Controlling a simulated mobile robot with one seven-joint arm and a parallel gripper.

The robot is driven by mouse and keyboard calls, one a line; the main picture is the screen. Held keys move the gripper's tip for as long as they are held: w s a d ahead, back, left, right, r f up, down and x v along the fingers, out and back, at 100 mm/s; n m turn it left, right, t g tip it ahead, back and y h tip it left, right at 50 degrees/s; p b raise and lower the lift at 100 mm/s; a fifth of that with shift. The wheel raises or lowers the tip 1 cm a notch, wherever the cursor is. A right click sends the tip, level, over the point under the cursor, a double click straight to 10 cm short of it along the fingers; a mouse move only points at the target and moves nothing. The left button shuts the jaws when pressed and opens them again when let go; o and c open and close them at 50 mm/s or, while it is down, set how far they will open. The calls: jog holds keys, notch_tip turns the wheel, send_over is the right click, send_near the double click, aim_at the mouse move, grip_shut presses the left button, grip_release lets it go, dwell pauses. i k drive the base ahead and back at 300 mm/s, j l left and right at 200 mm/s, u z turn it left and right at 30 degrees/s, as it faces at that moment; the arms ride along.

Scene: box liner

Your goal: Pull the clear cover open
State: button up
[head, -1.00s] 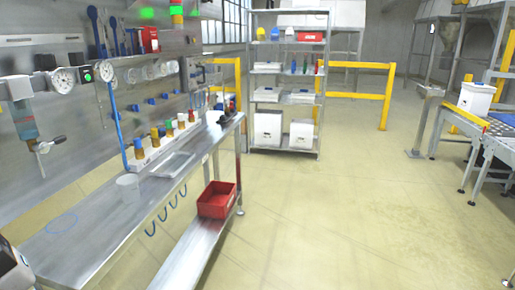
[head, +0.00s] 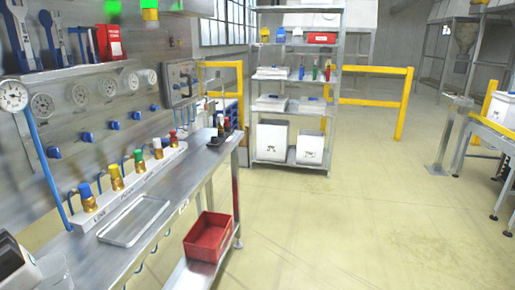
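On the back wall, above the far end of the steel bench, is a grey framed box (head: 181,82) with a pale front and a handle-like bar. It may carry the clear cover, but it is too small and seen too obliquely to tell whether a cover is there or shut. A white and black part, apparently of my own arm, shows at the lower left edge of the head view. No gripper fingers show there, and nothing of mine touches the box.
The steel bench (head: 98,257) runs along the left wall with a shallow tray (head: 134,221) and a row of coloured-cap fittings (head: 128,178). A red bin (head: 208,237) sits on its lower shelf. A shelving rack (head: 297,105) stands behind. Open floor (head: 350,225) lies to the right.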

aim_at(183, 105)
jog(key=i, duration=1)
jog(key=i+z, duration=0.1)
jog(key=i, duration=0.85)
jog(key=i+j, duration=0.15)
jog(key=i, duration=0.85)
